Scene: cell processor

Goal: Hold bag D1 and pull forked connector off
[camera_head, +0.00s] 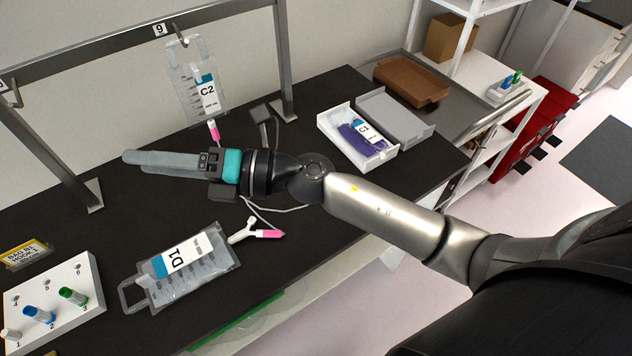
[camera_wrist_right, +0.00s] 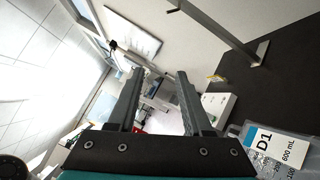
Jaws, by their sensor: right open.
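Bag D1 (camera_head: 190,265) is a clear bag with a blue and white label, lying flat on the dark bench at the lower left of the head view. It also shows at the lower right of the right wrist view (camera_wrist_right: 283,150). The forked connector (camera_head: 247,232), white with a pink tip, lies at the bag's right end and seems joined to it. My right gripper (camera_head: 128,160) is above the bench, behind and above bag D1, pointing left. Its fingers are apart with nothing between them in the right wrist view (camera_wrist_right: 160,90). My left gripper is not in view.
Bag C2 (camera_head: 186,92) hangs from the metal rail at the back. Bag C1 (camera_head: 362,133) lies in a white tray (camera_head: 337,140) beside a grey tray (camera_head: 395,115). A white tube rack (camera_head: 62,310) stands at the lower left. The bench around bag D1 is mostly clear.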

